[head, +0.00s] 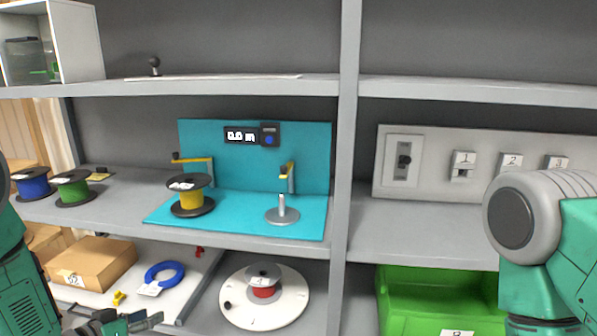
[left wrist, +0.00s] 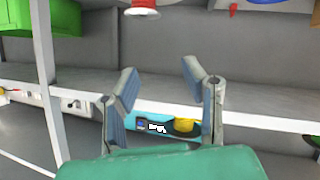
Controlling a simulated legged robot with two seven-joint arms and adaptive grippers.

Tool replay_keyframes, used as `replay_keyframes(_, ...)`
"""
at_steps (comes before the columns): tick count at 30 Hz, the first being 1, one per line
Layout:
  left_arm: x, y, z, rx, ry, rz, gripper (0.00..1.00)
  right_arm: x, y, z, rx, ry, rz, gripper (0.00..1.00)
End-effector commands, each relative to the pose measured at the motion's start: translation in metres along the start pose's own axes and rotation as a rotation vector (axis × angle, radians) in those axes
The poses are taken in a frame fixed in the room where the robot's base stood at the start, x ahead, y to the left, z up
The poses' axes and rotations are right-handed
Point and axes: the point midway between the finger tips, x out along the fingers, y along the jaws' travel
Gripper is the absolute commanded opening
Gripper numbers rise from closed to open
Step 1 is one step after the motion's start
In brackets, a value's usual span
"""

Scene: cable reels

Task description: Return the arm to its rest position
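My left gripper (head: 130,322) is at the lower left edge of the head view, in front of the lower shelf. Only its fingers show there. In the left wrist view, which looks upside down, the left gripper (left wrist: 160,72) has its two fingers spread with nothing between them. My right arm fills the right edge of the head view; its gripper is out of view. A yellow spool (head: 191,197) stands on a cyan station (head: 245,215) on the middle shelf, beside a bare upright post (head: 282,211).
Blue (head: 33,183) and green spools (head: 73,188) stand at left. Below are a cardboard box (head: 92,264), a blue cable coil (head: 165,274), a red spool (head: 263,281) on a white turntable (head: 236,304), and a green bin (head: 435,285). A grey shelf post (head: 346,150) divides the shelves.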

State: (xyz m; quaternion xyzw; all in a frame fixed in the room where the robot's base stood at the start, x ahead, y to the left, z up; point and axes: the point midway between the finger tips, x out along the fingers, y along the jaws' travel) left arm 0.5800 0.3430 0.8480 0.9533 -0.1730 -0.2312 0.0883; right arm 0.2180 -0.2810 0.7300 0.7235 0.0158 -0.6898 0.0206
Motion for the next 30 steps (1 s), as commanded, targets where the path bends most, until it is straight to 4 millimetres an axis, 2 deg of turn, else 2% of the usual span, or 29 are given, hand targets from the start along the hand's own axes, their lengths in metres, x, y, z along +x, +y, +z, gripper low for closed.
replay_keyframes(1, -0.005, 0.015, 0.043, -0.026, -0.097, -0.044, 0.39, 0.004, 0.000, 0.000, 0.000, 0.000, 0.000, 0.40)
replay_keyframes(4, -0.028, 0.039, 0.112, -0.058, -0.281, -0.133, 0.39, 0.008, 0.000, 0.001, 0.000, 0.000, 0.000, 0.40)
replay_keyframes(6, -0.053, 0.056, 0.157, -0.072, -0.415, -0.186, 0.39, 0.011, 0.000, 0.001, 0.000, 0.000, 0.000, 0.40)
replay_keyframes(9, -0.096, 0.080, 0.213, -0.079, -0.609, -0.250, 0.39, 0.014, 0.000, 0.001, 0.000, 0.000, 0.000, 0.40)
replay_keyframes(12, -0.143, 0.100, 0.254, -0.078, -0.781, -0.300, 0.39, 0.017, 0.000, 0.001, 0.000, 0.000, 0.000, 0.40)
replay_keyframes(15, -0.183, 0.115, 0.279, -0.073, -0.914, -0.336, 0.39, 0.019, 0.000, 0.001, 0.000, 0.000, 0.000, 0.40)
replay_keyframes(19, -0.215, 0.126, 0.294, -0.068, -1.015, -0.361, 0.39, 0.020, 0.000, 0.001, 0.000, 0.000, 0.000, 0.40)
replay_keyframes(22, -0.225, 0.128, 0.298, -0.067, -1.044, -0.369, 0.39, 0.020, 0.000, 0.001, 0.000, 0.000, 0.000, 0.40)
replay_keyframes(30, -0.225, 0.128, 0.298, -0.067, -1.043, -0.370, 0.39, 0.020, 0.000, 0.001, 0.000, 0.000, 0.000, 0.40)
